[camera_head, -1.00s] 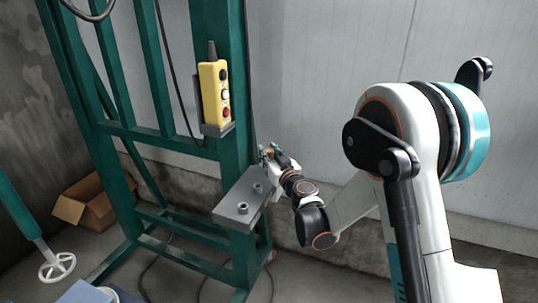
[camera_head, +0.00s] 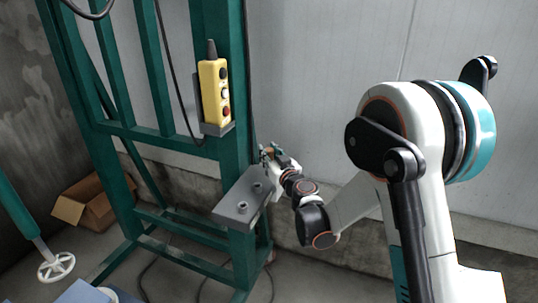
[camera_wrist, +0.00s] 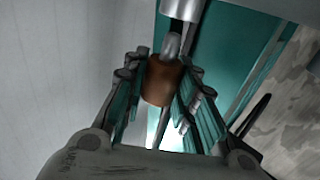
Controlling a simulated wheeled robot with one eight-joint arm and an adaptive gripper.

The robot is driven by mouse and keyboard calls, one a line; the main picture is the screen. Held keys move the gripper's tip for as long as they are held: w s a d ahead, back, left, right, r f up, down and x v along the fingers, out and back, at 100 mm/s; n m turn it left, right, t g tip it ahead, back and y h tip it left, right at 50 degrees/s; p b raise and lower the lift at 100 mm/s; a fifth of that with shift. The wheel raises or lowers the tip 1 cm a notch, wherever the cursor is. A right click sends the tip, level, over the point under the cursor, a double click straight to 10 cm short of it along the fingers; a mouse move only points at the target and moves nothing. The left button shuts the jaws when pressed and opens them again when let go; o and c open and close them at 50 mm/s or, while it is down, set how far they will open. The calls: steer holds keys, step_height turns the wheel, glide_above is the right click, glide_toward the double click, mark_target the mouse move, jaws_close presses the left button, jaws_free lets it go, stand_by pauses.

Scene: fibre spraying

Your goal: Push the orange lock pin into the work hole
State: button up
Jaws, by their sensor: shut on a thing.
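The orange lock pin (camera_wrist: 162,80) shows in the wrist view as a brown-orange cylinder between the fingers of my gripper (camera_wrist: 160,95), which is shut on it. A grey metal rod runs from the pin up to a wider grey cylinder (camera_wrist: 182,8) at the top of the wrist view. In the head view my gripper (camera_head: 268,153) is small, at the green post behind the grey plate, with a speck of orange at its fingers. The work hole cannot be made out in either view.
The grey plate (camera_head: 238,208) with two round fittings juts from the green frame (camera_head: 237,160) close to my wrist. A yellow button box (camera_head: 214,92) hangs above it. A cardboard box (camera_head: 90,208) and a white handwheel (camera_head: 57,268) are at the left. A pale wall stands behind.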

steer(key=shift+f+b, duration=1.55)
steer(key=shift+f, duration=0.2)
steer(key=o, duration=1.1)
steer(key=shift+o, duration=0.2)
steer(key=shift+s, duration=0.1)
steer(key=v, duration=1.2)
steer(key=shift+r, duration=0.1)
